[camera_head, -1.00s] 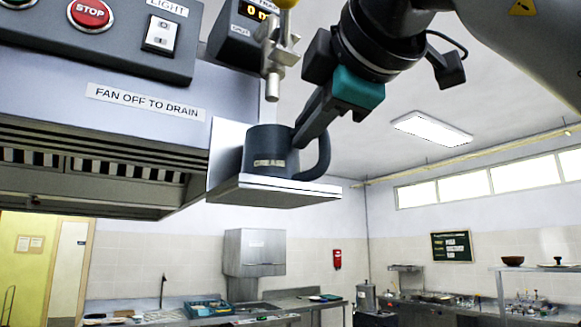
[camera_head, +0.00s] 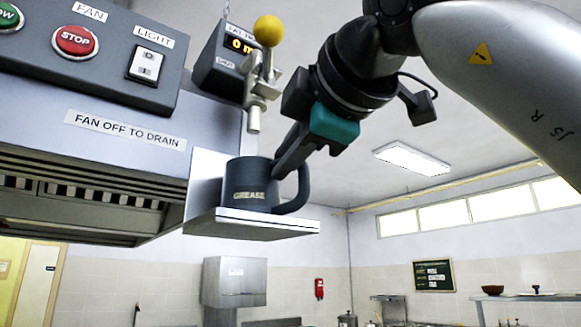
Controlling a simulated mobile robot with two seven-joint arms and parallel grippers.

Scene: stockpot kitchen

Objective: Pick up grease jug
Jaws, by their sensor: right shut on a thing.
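The grease jug (camera_head: 246,183) is a dark blue-grey jug with a "GREASE" label and a handle on its right side. It stands upright on a small metal shelf (camera_head: 250,224) at the corner of the hood. My right gripper (camera_head: 283,172) reaches down from the upper right and is shut on the jug at its handle side. The fingertips are partly hidden behind the handle and the jug wall. I cannot see a gap between the jug and the shelf. My left gripper is not in view.
A drain valve with a yellow knob (camera_head: 269,30) and a display box (camera_head: 226,62) hang just above the jug. The hood (camera_head: 100,150) with a switch panel (camera_head: 95,50) fills the left. Open room lies to the right of the shelf.

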